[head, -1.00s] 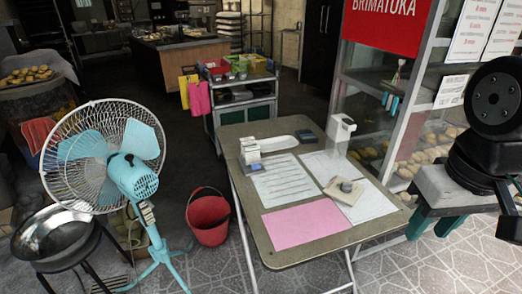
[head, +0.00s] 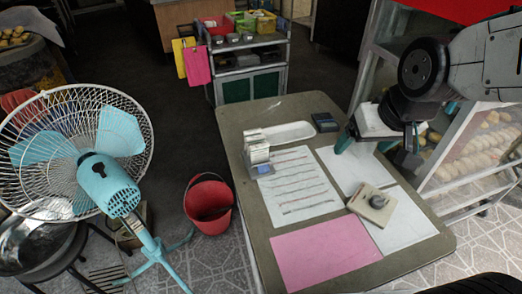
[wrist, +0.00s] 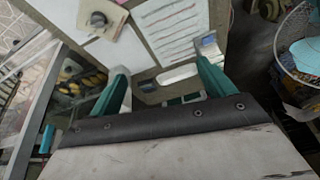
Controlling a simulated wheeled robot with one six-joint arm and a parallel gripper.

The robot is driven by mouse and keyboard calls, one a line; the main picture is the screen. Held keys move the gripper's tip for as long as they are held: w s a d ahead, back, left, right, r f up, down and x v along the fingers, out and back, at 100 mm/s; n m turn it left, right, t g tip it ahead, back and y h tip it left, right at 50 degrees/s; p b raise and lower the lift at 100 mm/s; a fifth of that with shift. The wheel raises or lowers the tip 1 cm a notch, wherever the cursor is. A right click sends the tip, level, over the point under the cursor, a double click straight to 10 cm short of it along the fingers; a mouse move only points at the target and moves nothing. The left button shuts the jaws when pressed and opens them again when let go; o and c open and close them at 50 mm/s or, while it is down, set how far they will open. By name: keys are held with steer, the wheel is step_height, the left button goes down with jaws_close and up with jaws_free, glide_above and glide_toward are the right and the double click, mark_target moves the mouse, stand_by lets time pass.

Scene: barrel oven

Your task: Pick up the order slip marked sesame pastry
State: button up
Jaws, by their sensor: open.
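No slip can be read as sesame pastry at this size. A small rack of upright whitish slips (head: 257,152) stands at the left side of the table; its end shows in the wrist view (wrist: 207,43). Flat on the table (head: 237,118) lie a lined sheet (head: 292,187), a pink sheet (head: 325,250) and plain white sheets (head: 405,222). My gripper (head: 366,148) is over the far right part of the table, right of the rack. In the wrist view its teal fingers (wrist: 164,75) are wide apart with nothing between them.
A white tray (head: 290,133) and a dark device (head: 325,122) lie at the back of the table. A beige block with a round grey weight (head: 371,203) rests on the papers. A fan (head: 105,180) and red bucket (head: 209,207) stand left. A glass case (head: 480,150) stands right.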

steer(key=w+a+f+n+t+y, duration=0.1)
steer(key=w+a+f+t, duration=0.3)
steer(key=w+a+f, duration=0.6)
steer(key=n+t+y, duration=0.1)
steer(key=t+y, duration=0.1)
steer(key=t, duration=0.3)
glide_toward(260, 148)
steer(key=w, duration=0.2)
steer(key=x, duration=0.4)
steer(key=f+x, duration=0.1)
steer(key=x, duration=0.3)
steer(key=shift+s, duration=0.3)
steer(key=c, duration=1)
